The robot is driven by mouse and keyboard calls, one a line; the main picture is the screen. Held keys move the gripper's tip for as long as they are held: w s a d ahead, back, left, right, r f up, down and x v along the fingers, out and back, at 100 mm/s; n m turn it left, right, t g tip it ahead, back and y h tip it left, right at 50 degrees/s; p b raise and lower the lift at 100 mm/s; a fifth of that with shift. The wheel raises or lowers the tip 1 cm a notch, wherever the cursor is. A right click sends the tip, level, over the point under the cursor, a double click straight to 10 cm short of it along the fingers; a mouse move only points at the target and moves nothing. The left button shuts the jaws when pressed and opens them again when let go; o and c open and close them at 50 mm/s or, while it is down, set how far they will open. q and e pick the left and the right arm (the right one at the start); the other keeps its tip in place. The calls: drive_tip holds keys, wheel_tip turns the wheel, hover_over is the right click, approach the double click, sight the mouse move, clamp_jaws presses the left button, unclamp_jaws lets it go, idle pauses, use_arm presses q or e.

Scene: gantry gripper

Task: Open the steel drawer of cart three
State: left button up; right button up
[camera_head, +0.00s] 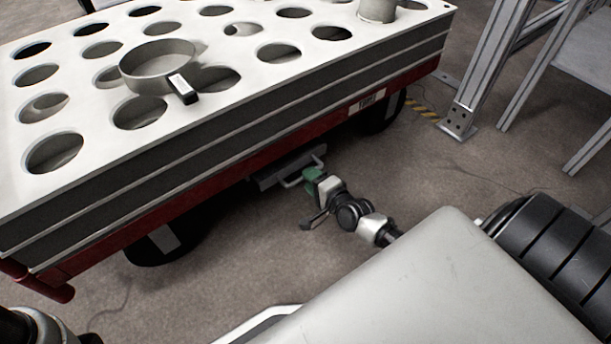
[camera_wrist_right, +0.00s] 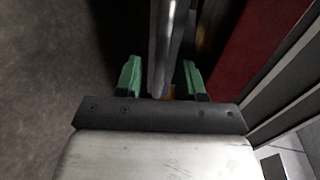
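The cart (camera_head: 200,165) has a white top with round holes, grey sides and a red lower frame. A small label on the frame (camera_head: 368,101) is too blurred to read surely. The steel drawer (camera_head: 278,172) hangs under the red frame, with a pale bar handle (camera_head: 292,182). My right gripper (camera_head: 311,184), with green fingers, is at the handle. In the right wrist view my right gripper (camera_wrist_right: 162,68) is open, with a grey metal bar (camera_wrist_right: 160,50) between its fingers and gaps on both sides. Whether the drawer is open at all is hard to tell. My left gripper is not in view.
A grey ring-shaped part (camera_head: 158,68) with a small tag and a cylinder (camera_head: 377,10) are on the cart top. Black wheels (camera_head: 165,240) stand below. A metal frame post (camera_head: 480,75) rises at the right. Floor between cart and post is clear.

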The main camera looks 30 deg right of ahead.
drive_tip(key=shift+b+x, duration=0.5)
drive_tip(key=shift+x, duration=0.95)
drive_tip(key=shift+c, duration=0.5)
clamp_jaws()
